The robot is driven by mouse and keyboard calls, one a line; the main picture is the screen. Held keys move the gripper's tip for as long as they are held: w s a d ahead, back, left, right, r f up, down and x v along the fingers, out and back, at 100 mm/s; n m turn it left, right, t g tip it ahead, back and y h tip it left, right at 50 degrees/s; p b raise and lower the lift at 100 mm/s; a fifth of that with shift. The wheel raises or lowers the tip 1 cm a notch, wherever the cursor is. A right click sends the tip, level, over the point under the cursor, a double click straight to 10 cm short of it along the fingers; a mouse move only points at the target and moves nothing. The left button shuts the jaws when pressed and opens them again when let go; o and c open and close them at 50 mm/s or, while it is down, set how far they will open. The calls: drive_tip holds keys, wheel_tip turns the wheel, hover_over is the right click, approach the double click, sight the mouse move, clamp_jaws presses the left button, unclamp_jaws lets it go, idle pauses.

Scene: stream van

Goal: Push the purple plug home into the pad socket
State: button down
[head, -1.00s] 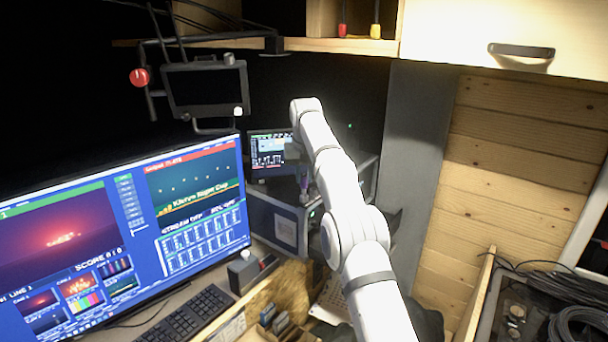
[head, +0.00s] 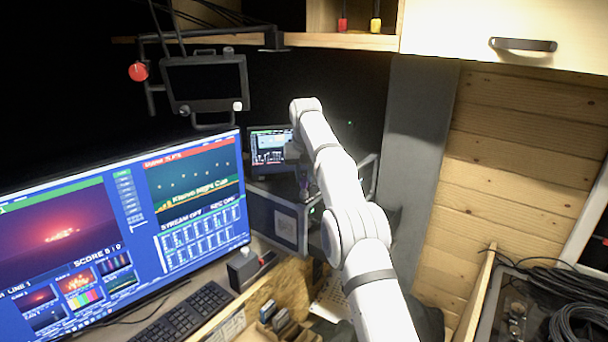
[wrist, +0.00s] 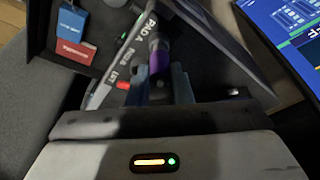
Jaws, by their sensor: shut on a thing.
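The purple plug (wrist: 158,61) is in the wrist view, between the blue-grey fingers of my gripper (wrist: 160,85), which is shut on it. Its far end meets a dark panel beside the printed word PAD (wrist: 151,20). The socket mouth is hidden, so I cannot tell how deep the plug sits. In the head view my gripper (head: 303,178) is small and dark at the front of the equipment case, with a bit of purple just below it.
A red plug or light (wrist: 123,86) is beside the fingers, near another label. Blue and red tags (wrist: 71,22) hang at upper left. In the head view, the large monitor (head: 130,220) stands left of the case (head: 275,222), and a small screen (head: 270,145) sits on top.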

drive_tip(key=shift+f+b, duration=0.5)
drive_tip(key=shift+f, duration=0.25)
drive_tip(key=c, duration=1.2)
unclamp_jaws()
drive_tip(key=p+v, duration=0.2)
drive_tip(key=v, duration=0.5)
drive_tip(key=shift+r, duration=0.3)
drive_tip(key=shift+s, duration=0.15)
